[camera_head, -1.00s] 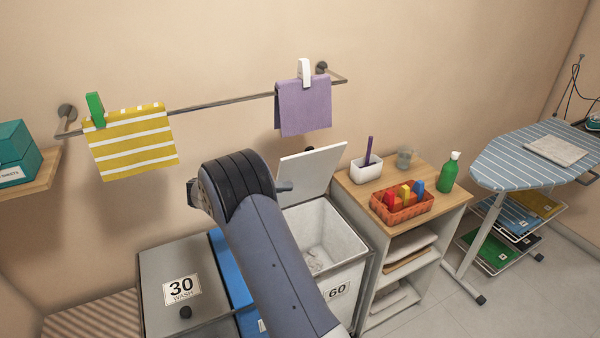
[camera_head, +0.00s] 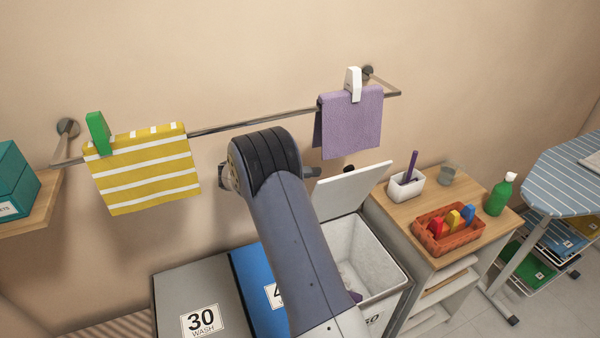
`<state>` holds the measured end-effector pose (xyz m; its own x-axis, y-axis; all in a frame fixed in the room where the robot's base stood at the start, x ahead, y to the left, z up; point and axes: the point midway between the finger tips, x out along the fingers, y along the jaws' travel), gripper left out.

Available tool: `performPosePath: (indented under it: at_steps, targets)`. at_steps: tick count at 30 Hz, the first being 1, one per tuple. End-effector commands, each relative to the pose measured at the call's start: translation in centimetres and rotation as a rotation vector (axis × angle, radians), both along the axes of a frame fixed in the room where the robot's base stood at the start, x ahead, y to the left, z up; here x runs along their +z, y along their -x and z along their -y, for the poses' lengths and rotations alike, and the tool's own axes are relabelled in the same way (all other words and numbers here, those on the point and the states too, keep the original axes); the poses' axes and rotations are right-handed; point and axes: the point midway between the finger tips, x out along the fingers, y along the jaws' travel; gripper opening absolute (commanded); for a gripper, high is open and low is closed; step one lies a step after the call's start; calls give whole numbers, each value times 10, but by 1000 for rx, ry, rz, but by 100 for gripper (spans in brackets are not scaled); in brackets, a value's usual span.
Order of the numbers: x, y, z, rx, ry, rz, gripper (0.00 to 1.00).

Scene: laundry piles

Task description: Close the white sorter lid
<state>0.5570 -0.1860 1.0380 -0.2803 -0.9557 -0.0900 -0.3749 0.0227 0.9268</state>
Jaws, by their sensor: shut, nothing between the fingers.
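The white sorter lid (camera_head: 352,188) stands open, tilted up and back at the rear of the white bin (camera_head: 392,285). Its dark knob (camera_head: 348,168) shows at the top edge. The bin's mouth is uncovered, with some cloth partly visible inside. My arm crosses in front of the bin's left side. My gripper (camera_head: 312,172) is mostly hidden behind my black wrist; only a small dark end shows, just left of the raised lid. It is shut and empty. I cannot tell whether it touches the lid.
A closed grey lid (camera_head: 195,285) and a blue lid (camera_head: 258,280) lie left of the white bin. A wooden-topped shelf (camera_head: 395,198) stands to its right, bearing an orange basket (camera_head: 450,238), white cup and green bottle. A rail (camera_head: 250,122) with a yellow striped towel and purple cloth hangs above.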

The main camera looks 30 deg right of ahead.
Motion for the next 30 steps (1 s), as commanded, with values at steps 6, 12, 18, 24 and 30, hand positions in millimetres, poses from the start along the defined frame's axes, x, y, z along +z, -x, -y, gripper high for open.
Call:
performPosePath:
  at_steps: [6, 12, 18, 24, 30]
  targets:
    - [-1, 12, 39, -3, -1, -2, 0]
    - [-5, 17, 57, -1, -1, -2, 0]
    - [-6, 18, 61, 0, -1, -1, 0]
    - [-6, 18, 61, 0, -1, -1, 0]
    - [-9, 22, 61, 1, -1, 11, 0]
